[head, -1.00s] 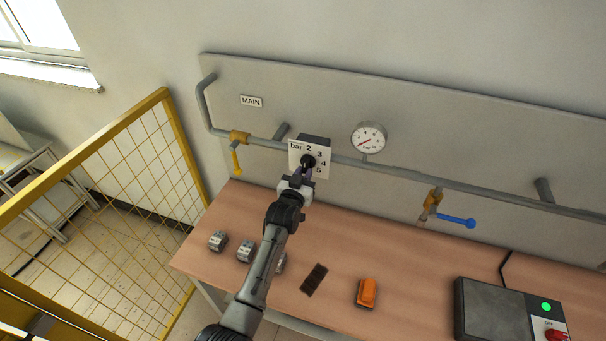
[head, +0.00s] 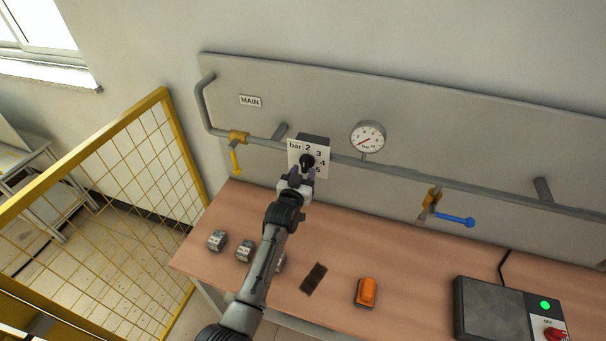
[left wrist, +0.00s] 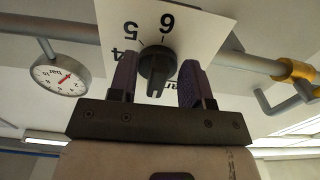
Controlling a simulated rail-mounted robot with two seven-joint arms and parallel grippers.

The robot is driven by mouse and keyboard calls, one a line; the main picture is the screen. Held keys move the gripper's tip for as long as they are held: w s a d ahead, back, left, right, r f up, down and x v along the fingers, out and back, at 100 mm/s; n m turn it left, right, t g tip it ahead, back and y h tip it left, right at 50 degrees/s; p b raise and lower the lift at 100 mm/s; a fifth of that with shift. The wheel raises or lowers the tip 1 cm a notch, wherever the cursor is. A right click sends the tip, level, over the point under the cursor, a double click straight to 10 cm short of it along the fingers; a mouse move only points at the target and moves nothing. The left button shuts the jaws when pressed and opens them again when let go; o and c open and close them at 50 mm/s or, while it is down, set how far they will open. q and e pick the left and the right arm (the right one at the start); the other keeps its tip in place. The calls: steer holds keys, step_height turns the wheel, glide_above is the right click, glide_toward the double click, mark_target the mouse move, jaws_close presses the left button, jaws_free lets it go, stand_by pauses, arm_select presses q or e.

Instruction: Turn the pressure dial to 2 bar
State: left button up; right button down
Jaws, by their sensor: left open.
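The pressure dial is a black knob (head: 307,161) on a white plate (head: 294,157) marked "bar" with numbers. In the left wrist view the dark knob (left wrist: 157,66) lies between the fingertips, with 4, 5 and 6 showing upside down on the plate (left wrist: 190,30). My left gripper (head: 301,174) is at the plate's lower edge. In the left wrist view its two purple-padded fingers (left wrist: 158,82) are open on either side of the knob; I cannot tell whether they touch it. The knob's exact setting is unclear. My right gripper is not in view.
A round gauge (head: 368,137) with a red needle pointing lower left is right of the plate. A grey pipe (head: 400,172) carries a yellow-handled valve (head: 237,147) and a blue-handled valve (head: 455,221). Small parts and an orange item (head: 366,292) lie on the bench below.

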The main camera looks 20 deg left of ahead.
arm_select(q)
steer(key=shift+s, duration=0.15)
steer(key=s, duration=1.3)
steer(key=shift+s+d+b, duration=0.2)
steer(key=shift+s+b, duration=0.05)
steer(key=shift+b, duration=0.05)
